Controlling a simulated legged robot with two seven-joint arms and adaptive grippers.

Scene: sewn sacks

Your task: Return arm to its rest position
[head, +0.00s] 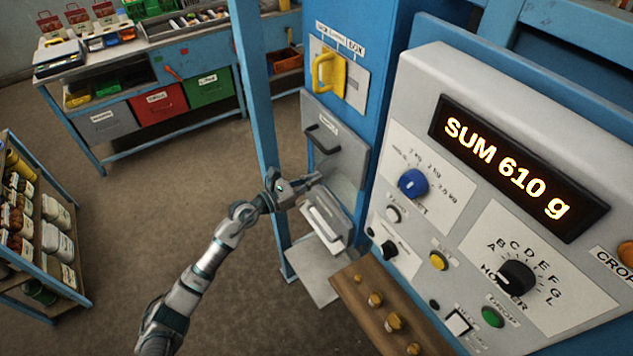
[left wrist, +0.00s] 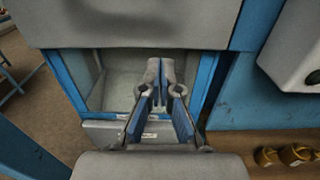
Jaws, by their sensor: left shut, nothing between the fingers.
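My left arm (head: 205,268) reaches up from the bottom left of the head view to the blue machine (head: 378,70). My left gripper (head: 316,179) is at the front of the machine, just below a grey flap with a dark handle (head: 325,140). It is shut and empty. In the left wrist view the closed fingers (left wrist: 160,75) point at an open bay with a pale floor (left wrist: 112,90). I cannot tell whether the fingertips touch the machine. My right gripper is in neither view.
A control panel (head: 385,150) with knobs and a display reading "SUM 610 g" stands at the right. A wooden board with brass weights (head: 375,299) sits below it. A workbench with bins (head: 157,103) is at the back, and a rack (head: 15,262) is at the left. The floor between is clear.

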